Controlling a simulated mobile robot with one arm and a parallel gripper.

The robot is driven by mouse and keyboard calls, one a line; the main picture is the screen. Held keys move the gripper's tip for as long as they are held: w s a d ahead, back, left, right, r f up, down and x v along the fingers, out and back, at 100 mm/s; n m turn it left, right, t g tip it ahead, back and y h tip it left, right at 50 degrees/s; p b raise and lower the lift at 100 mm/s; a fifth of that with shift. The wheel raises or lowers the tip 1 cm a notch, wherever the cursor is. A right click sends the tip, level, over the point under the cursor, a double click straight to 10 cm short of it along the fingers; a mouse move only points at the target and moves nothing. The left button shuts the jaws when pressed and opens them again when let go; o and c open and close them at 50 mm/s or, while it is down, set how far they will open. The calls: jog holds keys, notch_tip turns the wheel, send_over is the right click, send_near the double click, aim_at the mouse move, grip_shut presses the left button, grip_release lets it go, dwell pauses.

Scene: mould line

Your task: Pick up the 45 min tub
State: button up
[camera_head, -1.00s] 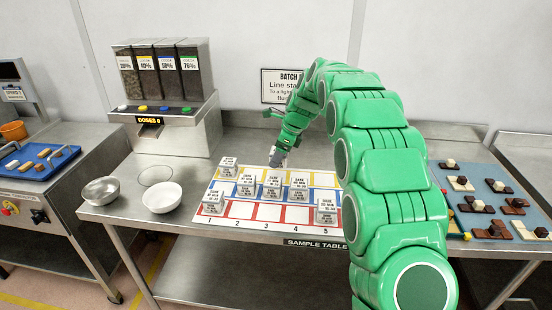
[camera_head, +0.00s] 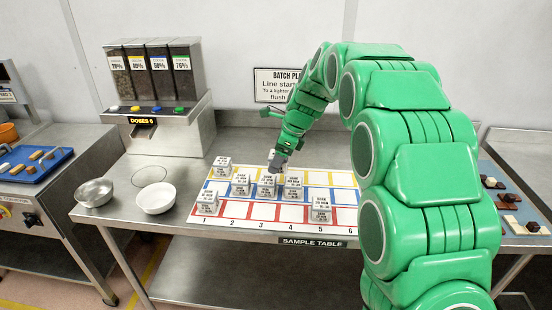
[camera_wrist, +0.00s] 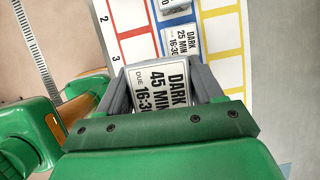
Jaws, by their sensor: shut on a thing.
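The 45 min tub (camera_wrist: 160,88) shows in the wrist view with a white label reading DARK, 45 MIN. It sits between the two grey fingers of my gripper (camera_wrist: 163,92), which is shut on it. In the head view my gripper (camera_head: 278,160) is low over the middle of the sample grid, among the tubs. At this size I cannot tell there whether the held tub is clear of the mat. A 25 min tub (camera_wrist: 182,47) stands just beyond the held tub in the wrist view.
Other labelled tubs stand on the grid mat (camera_head: 235,210), including a front-left tub (camera_head: 207,203) and a front-right tub (camera_head: 320,212). Left are a steel bowl (camera_head: 94,193), a white bowl (camera_head: 156,198) and a dispenser (camera_head: 160,90). Several grid cells are bare.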

jog(key=shift+s+r, duration=0.1)
jog(key=shift+r, duration=3.3)
jog(key=shift+s, duration=0.1)
